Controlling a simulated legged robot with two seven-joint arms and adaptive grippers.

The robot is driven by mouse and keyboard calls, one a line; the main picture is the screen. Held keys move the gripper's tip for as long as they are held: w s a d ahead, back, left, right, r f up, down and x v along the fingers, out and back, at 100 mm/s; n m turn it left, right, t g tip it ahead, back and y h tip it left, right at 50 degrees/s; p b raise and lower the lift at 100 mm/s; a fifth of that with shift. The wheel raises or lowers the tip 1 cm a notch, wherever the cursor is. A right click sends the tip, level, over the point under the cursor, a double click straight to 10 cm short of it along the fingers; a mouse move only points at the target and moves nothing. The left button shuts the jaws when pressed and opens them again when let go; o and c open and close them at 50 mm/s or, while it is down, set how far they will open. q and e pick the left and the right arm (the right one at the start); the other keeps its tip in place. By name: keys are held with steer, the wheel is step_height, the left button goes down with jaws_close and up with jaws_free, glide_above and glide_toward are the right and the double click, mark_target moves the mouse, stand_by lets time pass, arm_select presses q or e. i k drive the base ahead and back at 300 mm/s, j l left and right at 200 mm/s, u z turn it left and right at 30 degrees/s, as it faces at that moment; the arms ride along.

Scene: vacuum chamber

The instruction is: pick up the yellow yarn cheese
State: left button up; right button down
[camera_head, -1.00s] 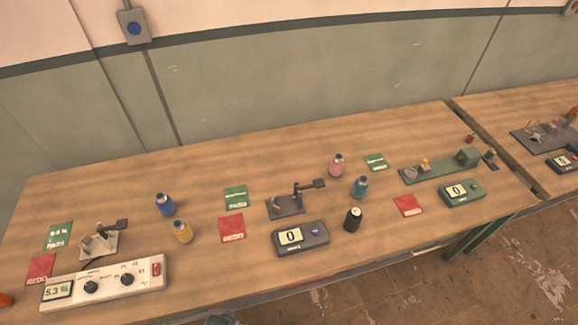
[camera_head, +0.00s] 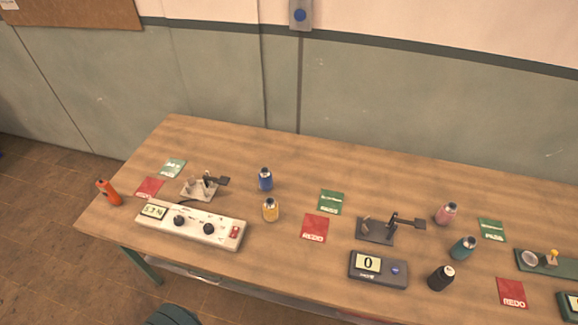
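The yellow yarn cheese (camera_head: 270,210) is a small yellow spool with a pale top. It stands upright on the wooden table (camera_head: 290,160), left of the middle of the head view. A blue yarn cheese (camera_head: 265,180) stands just behind it. Neither of my grippers shows in the head view.
A white control box (camera_head: 192,224) and a small metal stand (camera_head: 200,188) are to its left, a red REDO card (camera_head: 314,228) to its right. Pink (camera_head: 446,214), teal (camera_head: 462,248) and black (camera_head: 441,278) spools stand farther right. An orange object (camera_head: 109,192) lies at the left edge.

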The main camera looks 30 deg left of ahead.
mark_target(270, 207)
steer(key=u, duration=1.15)
